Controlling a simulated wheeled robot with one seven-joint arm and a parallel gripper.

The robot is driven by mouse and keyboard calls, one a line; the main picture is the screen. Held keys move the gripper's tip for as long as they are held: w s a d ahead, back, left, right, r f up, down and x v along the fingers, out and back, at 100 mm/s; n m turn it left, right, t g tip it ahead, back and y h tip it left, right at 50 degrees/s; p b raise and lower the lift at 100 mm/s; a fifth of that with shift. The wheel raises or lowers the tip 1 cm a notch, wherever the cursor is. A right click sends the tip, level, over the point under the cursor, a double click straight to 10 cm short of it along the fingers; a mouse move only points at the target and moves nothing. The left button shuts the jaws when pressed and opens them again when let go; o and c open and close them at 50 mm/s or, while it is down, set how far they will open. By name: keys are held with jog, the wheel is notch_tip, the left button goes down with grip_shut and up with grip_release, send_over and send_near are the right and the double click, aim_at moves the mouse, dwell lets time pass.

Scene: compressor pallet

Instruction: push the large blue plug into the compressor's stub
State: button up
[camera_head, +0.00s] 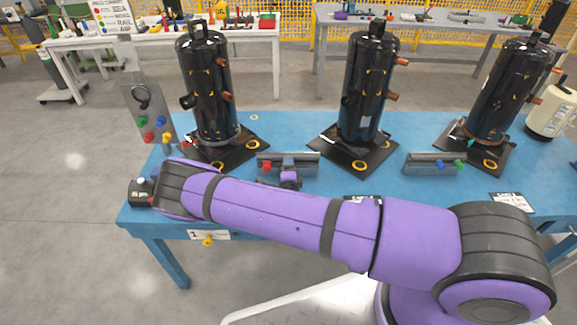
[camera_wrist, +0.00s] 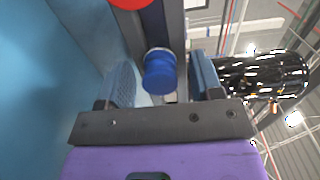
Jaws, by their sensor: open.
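The large blue plug (camera_wrist: 160,72) sits in a grey metal holder in the wrist view. My gripper (camera_wrist: 160,62) is open, with one finger on each side of the plug and a visible gap at the left finger. In the head view my gripper (camera_head: 290,178) is at the front of the holder (camera_head: 307,160), and the blue plug cannot be made out there. Three black compressors (camera_head: 207,90) (camera_head: 364,90) (camera_head: 497,90) stand upright on dark plates. Copper stubs (camera_head: 226,96) (camera_head: 393,96) stick out on their right sides. Which stub fits the plug cannot be told.
A red plug (camera_head: 267,167) sits in the same holder, left of my gripper. A grey panel (camera_head: 148,115) with coloured plugs stands at left. Bare blue tabletop (camera_head: 290,125) shows between the compressors.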

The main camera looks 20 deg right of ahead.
grip_shut()
jog(key=shift+v, duration=2.95)
